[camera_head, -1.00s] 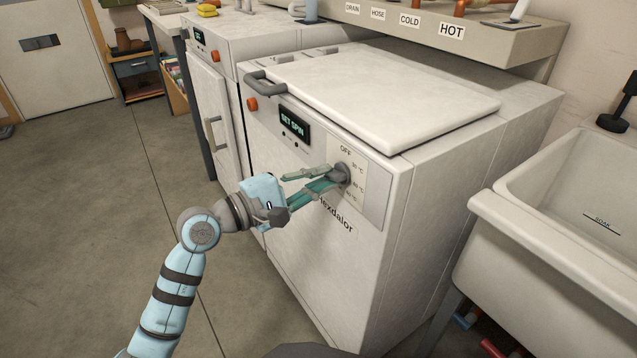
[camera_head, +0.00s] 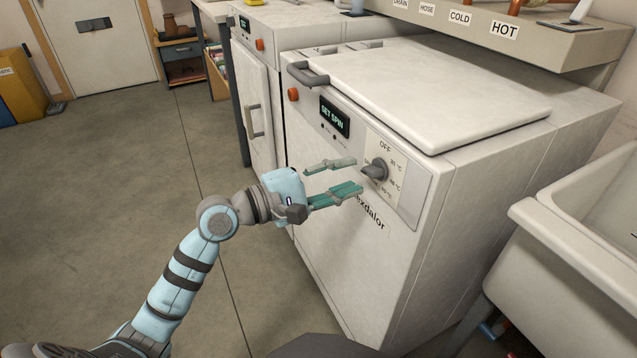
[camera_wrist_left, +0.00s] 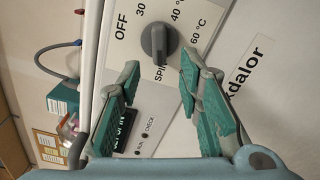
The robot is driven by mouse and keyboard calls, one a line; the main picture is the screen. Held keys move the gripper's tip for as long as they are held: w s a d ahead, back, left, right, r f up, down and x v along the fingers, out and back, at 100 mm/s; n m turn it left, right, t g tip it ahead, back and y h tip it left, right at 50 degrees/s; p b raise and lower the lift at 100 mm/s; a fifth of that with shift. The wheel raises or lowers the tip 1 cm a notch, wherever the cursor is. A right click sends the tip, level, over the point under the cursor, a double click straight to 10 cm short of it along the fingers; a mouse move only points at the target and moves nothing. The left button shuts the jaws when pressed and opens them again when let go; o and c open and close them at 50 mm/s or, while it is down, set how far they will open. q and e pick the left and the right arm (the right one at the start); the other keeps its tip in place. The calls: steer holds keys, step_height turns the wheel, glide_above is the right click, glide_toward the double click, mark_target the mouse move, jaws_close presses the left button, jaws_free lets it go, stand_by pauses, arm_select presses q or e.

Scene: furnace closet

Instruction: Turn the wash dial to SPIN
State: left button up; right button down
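The wash dial (camera_head: 377,171) is a grey knob on the front panel of the white washer (camera_head: 420,250). It also shows in the wrist view (camera_wrist_left: 158,40), with OFF, 30, 40 °C and 60 °C marks around it. A partly hidden SPIN mark (camera_wrist_left: 160,74) lies below the knob there. The knob's raised bar lines up with that mark; I cannot tell which end is the pointer. The display (camera_head: 335,117) reads SET SPIN. My left gripper (camera_head: 357,175) is open and empty, its fingertips just short of the dial and apart from it. My right gripper is out of view.
The washer's lid (camera_head: 430,85) is closed, with a grey handle (camera_head: 306,74) at its left. A second white machine (camera_head: 255,110) stands to the left. A utility sink (camera_head: 560,230) stands close on the right. The floor at left (camera_head: 100,200) is clear.

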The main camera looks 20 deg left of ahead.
arm_select(q)
steer(key=v, duration=0.9)
steer(key=shift+s, duration=0.15)
steer(key=shift+a, duration=0.1)
